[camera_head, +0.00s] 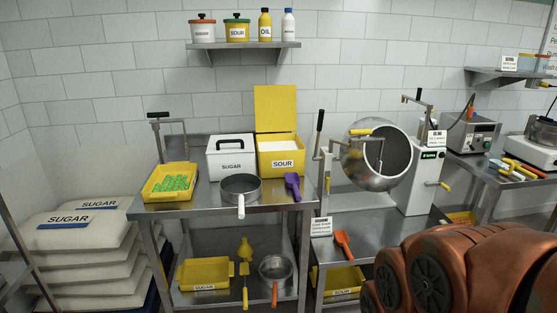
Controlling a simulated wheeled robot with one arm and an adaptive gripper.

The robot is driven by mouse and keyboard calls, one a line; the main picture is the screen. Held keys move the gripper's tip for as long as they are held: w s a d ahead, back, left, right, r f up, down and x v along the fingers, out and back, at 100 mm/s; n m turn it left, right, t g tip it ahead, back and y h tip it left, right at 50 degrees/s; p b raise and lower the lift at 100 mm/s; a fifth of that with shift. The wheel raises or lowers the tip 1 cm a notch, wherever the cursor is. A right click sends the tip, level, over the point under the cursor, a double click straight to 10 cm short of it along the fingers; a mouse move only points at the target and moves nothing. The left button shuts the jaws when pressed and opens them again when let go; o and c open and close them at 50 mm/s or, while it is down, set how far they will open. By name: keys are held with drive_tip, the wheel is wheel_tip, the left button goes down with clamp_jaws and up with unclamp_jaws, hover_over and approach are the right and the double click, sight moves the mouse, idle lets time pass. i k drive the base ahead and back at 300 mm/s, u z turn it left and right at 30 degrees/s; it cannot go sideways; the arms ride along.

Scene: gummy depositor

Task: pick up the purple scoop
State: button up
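The purple scoop (292,185) lies near the right front of the left steel table, just in front of the yellow SOUR bin. Its wider end is toward the bin and its handle points toward the front edge. It looks free of other objects. My gripper is not in view. A copper-coloured part of my arm fills the lower right corner, well to the right of the scoop.
The SOUR bin (280,157) has its lid up behind the scoop. A sieve pan (240,188) stands left of the scoop, its white handle toward the front. A lever (319,130) and a tilted steel drum (372,158) stand to the right. An orange scoop (343,243) lies lower.

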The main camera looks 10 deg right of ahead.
sight(292, 179)
drive_tip(key=u, duration=0.5)
drive_tip(key=k, duration=0.6)
drive_tip(key=u, duration=1.1)
drive_tip(key=i, duration=1.8)
drive_tip(key=z, duration=1.25)
drive_tip(key=i, duration=0.75)
drive_tip(key=z, duration=0.8)
